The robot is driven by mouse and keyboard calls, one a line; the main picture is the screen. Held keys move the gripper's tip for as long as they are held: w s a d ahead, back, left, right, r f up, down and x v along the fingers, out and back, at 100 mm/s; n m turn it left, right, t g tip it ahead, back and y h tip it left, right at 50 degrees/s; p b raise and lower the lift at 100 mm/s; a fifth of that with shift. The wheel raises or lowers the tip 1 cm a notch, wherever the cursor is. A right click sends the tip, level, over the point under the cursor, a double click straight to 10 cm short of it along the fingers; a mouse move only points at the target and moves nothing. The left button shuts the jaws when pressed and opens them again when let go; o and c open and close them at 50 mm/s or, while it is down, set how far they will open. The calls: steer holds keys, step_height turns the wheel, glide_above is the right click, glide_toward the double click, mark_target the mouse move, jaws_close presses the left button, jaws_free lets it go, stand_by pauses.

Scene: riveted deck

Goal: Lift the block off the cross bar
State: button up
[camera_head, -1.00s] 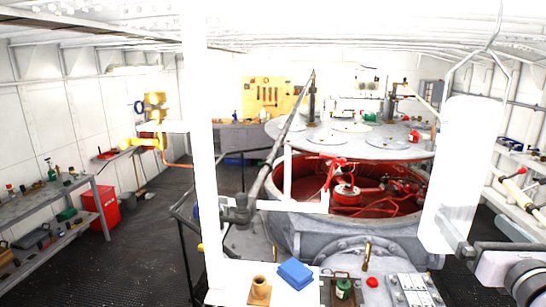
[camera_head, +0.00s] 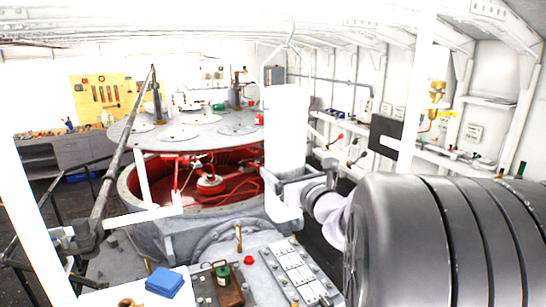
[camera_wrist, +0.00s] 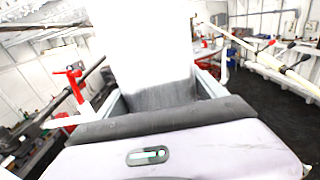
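The block (camera_head: 286,125) is a tall, overexposed white slab at the middle right, upright, with a thin bail (camera_head: 291,46) rising from its top toward the ceiling. In the wrist view the block (camera_wrist: 145,45) fills the upper middle, its lower face grey. My gripper (camera_head: 291,184) is at the block's lower part. Its fingers lie close along both sides and look shut on it; the exact contact is washed out. I cannot make out the cross bar, or whether the bail rests on it, against the bright ceiling.
An open red-lined tank (camera_head: 155,222) with a raised grey lid (camera_head: 190,125) stands behind and left. White frame bars (camera_head: 145,215) cross the left. Shelves line the right wall.

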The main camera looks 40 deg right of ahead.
steer(key=c, duration=1.1)
